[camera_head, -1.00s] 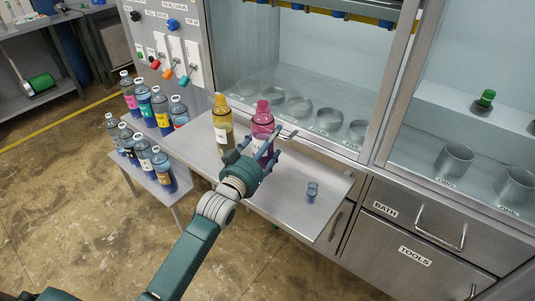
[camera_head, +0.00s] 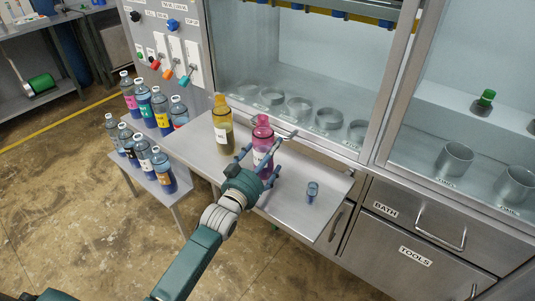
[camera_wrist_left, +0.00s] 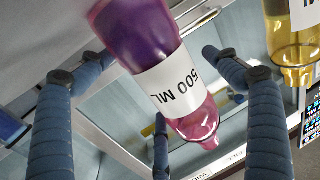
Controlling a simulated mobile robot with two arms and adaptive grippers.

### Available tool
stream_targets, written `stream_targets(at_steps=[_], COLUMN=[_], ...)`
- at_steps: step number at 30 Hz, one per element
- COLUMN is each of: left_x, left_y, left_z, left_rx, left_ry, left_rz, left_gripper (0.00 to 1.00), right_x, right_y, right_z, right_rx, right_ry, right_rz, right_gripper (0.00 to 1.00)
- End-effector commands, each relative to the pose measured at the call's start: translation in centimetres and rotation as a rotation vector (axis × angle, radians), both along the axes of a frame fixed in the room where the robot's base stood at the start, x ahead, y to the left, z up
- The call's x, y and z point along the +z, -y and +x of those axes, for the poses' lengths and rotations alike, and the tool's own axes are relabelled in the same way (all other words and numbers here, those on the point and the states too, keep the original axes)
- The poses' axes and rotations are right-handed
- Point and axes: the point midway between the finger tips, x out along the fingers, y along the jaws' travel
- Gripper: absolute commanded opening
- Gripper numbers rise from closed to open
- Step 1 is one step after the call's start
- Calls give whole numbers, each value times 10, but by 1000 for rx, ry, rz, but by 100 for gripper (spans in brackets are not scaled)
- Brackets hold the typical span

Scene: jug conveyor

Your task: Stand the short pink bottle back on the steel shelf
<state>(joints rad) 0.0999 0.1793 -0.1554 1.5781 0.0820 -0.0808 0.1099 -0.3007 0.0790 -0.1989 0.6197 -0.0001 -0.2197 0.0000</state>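The short pink bottle (camera_head: 262,142), with a pink cap and white label, looks upright at the steel shelf (camera_head: 285,203). Its base is partly hidden by my gripper, so contact with the shelf is hard to see. My left gripper (camera_head: 267,146) reaches in from the front, with its fingers spread around the bottle. In the left wrist view the pink bottle (camera_wrist_left: 140,45) shows its "500 ML" label, between the open fingers, with a clear gap on the right finger's side. My right gripper is not in view.
An amber bottle (camera_head: 222,125) stands close to the left of the pink one. Several blue bottles (camera_head: 162,170) stand on a lower ledge and the shelf's left end. Cabinet walls lie behind.

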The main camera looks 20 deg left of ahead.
Motion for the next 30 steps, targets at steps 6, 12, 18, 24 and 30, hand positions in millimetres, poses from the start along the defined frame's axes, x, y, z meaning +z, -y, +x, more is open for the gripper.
stream_targets(at_steps=[6, 12, 18, 24, 30], left_x=[4, 0, 0, 1, 2], left_y=[0, -4, -10, -16, -17], left_z=[0, -28, -72, -105, -118], left_rx=[0, -1, 0, 0, 0], left_ry=[1, -3, -4, -2, 0], left_rz=[0, 1, 1, 1, 0], left_gripper=[88, 88, 88, 88, 88], right_x=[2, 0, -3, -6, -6], right_y=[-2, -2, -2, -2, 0], right_z=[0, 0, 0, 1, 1], right_rx=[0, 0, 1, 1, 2], right_ry=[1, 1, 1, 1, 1], right_rz=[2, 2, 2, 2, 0], right_gripper=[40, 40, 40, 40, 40])
